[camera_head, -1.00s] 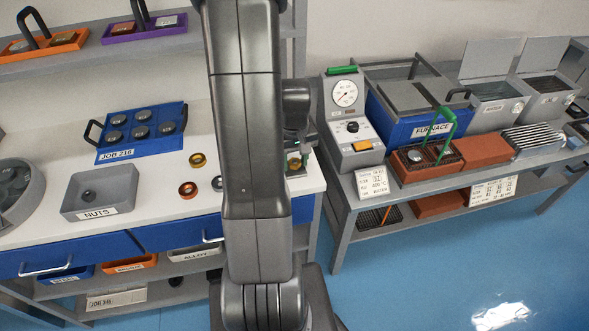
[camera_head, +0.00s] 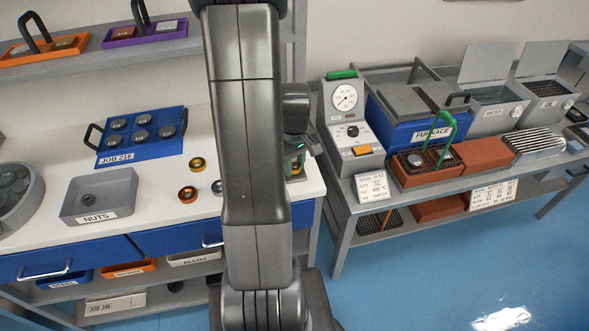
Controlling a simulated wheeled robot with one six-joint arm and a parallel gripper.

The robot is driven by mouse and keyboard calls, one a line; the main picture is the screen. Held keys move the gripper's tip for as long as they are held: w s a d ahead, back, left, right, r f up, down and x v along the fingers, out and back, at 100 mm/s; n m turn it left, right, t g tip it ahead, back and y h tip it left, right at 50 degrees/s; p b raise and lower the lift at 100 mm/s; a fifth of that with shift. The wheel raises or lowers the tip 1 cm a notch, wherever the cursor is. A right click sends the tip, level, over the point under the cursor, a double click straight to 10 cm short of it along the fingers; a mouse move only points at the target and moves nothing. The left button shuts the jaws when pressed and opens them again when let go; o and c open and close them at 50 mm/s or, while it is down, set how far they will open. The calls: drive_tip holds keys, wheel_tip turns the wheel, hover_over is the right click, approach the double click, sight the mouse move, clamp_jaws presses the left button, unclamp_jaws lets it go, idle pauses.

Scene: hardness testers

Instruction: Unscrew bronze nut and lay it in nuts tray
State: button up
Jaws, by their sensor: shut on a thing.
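My gripper (camera_head: 298,152) is beyond my arm at the right end of the white bench. It is low over a small green and yellowish fixture (camera_head: 296,171). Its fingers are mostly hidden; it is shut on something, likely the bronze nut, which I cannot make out. The grey nuts tray (camera_head: 72,212), labelled NUTS, stands on the bench at the left. A yellow ring (camera_head: 197,163) and a copper-coloured ring (camera_head: 187,194) lie loose on the bench between the tray and my arm.
A blue JOB 216 tray (camera_head: 112,158) with several dark round pieces lies behind the nuts tray. A small grey piece (camera_head: 217,187) lies beside my arm. The gauge machine (camera_head: 350,130) and furnace (camera_head: 400,118) stand on the right-hand table.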

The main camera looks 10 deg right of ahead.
sight(295, 165)
drive_tip(key=shift+n, duration=0.6)
drive_tip(key=shift+r, duration=0.1)
drive_tip(key=shift+r, duration=0.1)
drive_tip(key=shift+r+p, duration=1.3)
drive_tip(key=shift+r, duration=0.3)
drive_tip(key=shift+s, duration=0.1)
